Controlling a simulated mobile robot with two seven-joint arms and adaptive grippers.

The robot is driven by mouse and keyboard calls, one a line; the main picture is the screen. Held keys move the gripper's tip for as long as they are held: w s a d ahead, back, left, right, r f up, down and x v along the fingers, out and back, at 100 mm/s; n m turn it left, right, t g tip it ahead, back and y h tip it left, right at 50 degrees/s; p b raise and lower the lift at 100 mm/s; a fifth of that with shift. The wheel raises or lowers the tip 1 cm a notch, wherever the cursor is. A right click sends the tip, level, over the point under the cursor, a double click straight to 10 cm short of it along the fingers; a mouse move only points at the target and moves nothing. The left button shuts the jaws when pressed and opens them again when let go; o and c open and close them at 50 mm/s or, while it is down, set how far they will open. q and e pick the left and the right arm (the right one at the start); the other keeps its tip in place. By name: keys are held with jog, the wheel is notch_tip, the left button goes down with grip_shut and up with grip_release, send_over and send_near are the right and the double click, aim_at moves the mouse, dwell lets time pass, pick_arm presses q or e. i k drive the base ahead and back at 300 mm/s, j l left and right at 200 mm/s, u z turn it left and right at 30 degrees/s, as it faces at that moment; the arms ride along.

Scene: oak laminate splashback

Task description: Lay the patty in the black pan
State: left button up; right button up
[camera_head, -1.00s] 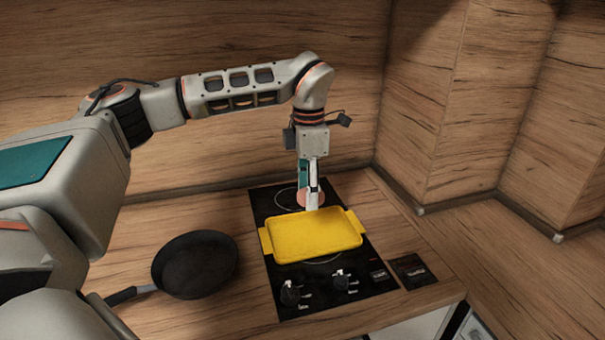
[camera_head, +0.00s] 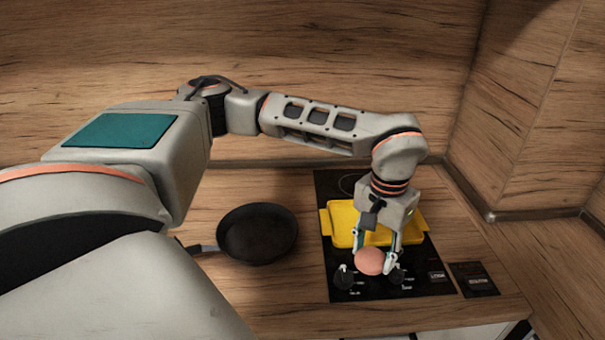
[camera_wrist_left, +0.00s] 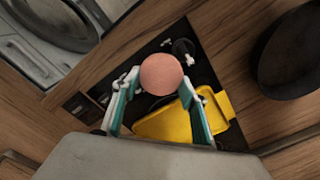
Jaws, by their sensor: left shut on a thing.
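The patty (camera_head: 369,261) is a round pink-brown disc. My left gripper (camera_head: 375,258) is shut on it, holding it over the front of the black hob, near the knobs. In the left wrist view the patty (camera_wrist_left: 161,74) sits between the two fingertips (camera_wrist_left: 160,80). The black pan (camera_head: 258,234) lies on the wooden counter to the left of the hob, empty, its handle pointing left. Part of the pan (camera_wrist_left: 291,55) also shows at the right of the wrist view. My right gripper is not in view.
A yellow tray (camera_head: 341,224) rests on the hob (camera_head: 328,188), partly behind my left gripper. Knobs (camera_head: 344,277) stand at the hob's front. The counter between pan and hob is clear. Wooden walls rise behind and right.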

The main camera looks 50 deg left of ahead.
aim_at(258, 238)
jog(key=k+u, duration=0.2)
jog(key=u, duration=0.25)
jog(key=k+u, duration=0.2)
jog(key=u, duration=0.2)
